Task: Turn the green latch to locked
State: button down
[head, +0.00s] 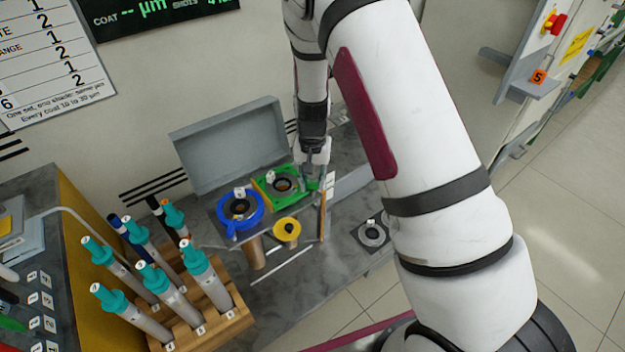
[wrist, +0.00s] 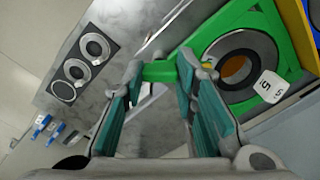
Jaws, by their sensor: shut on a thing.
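The green latch shows in the head view as a green frame (head: 268,178) around a dark ring, on top of a grey box. Its lever sticks out to the right, at my gripper (head: 314,172). In the wrist view the green frame (wrist: 290,38) is at the upper right, with a dark ring and an orange-brown centre. The green lever (wrist: 160,71) reaches left from it. My gripper (wrist: 162,85) is shut on this lever, with its teal pads on either side. Whether the latch is locked cannot be told.
A blue ring latch (head: 240,208) sits left of the green one, with a yellow knob (head: 287,229) in front. The box's grey lid (head: 230,145) stands open behind. A wooden rack (head: 205,325) holds several teal-capped tubes at the front left. A plate with round fittings (head: 373,234) lies to the right.

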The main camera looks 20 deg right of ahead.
aim_at(313, 182)
jog(key=shift+m, duration=0.6)
jog(key=c, duration=1.3)
grip_release()
notch_tip(313, 182, up, 12)
